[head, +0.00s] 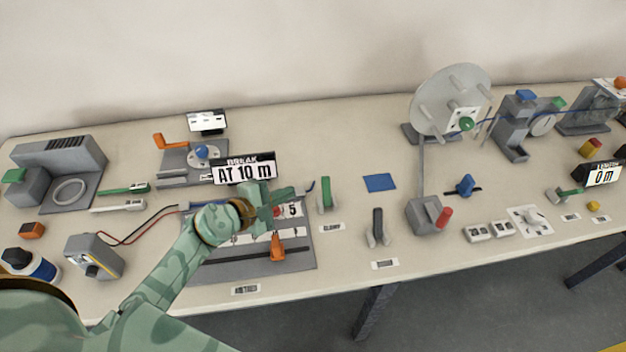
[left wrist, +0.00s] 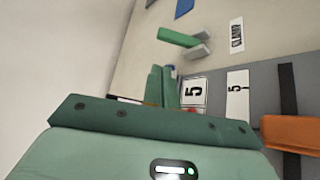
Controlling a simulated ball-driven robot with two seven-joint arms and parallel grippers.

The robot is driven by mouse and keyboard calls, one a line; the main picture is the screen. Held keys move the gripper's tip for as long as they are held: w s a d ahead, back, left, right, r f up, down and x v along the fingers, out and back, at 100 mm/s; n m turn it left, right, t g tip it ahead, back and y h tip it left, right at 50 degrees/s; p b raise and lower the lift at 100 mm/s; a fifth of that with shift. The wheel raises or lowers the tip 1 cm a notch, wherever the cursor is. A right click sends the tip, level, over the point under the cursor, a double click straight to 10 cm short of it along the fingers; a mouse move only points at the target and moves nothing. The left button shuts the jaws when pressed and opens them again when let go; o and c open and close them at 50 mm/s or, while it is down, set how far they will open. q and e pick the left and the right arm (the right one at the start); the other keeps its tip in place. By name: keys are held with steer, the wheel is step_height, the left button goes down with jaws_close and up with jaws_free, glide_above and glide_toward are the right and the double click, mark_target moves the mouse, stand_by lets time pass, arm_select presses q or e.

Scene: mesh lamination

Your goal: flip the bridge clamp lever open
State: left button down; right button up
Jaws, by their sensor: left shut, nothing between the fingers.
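A green clamp lever (head: 325,193) stands up from a small grey bracket just right of the grey board, with a "CLAMP" label (head: 331,227) in front of it. In the left wrist view the green lever (left wrist: 178,37) and its grey bracket (left wrist: 200,48) lie beyond my fingertips, clear of them. My left gripper (head: 279,202) is over the right part of the board, left of the lever. Its green fingers (left wrist: 163,84) are shut with nothing between them. My forearm hides part of the board. My right gripper is not in view.
The grey board (head: 300,257) carries number cards and an orange slider (head: 277,248). A "BREAK AT 10 m" sign (head: 243,170) stands behind my gripper. A grey lever (head: 377,228) and a blue square (head: 380,182) are to the right. Bare table lies between them.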

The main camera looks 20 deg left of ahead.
mark_target(326, 191)
arm_select(q)
steer(key=shift+m, duration=0.3)
steer(key=b+x, duration=0.2)
steer(key=x, duration=0.8)
steer(key=shift+f, duration=0.1)
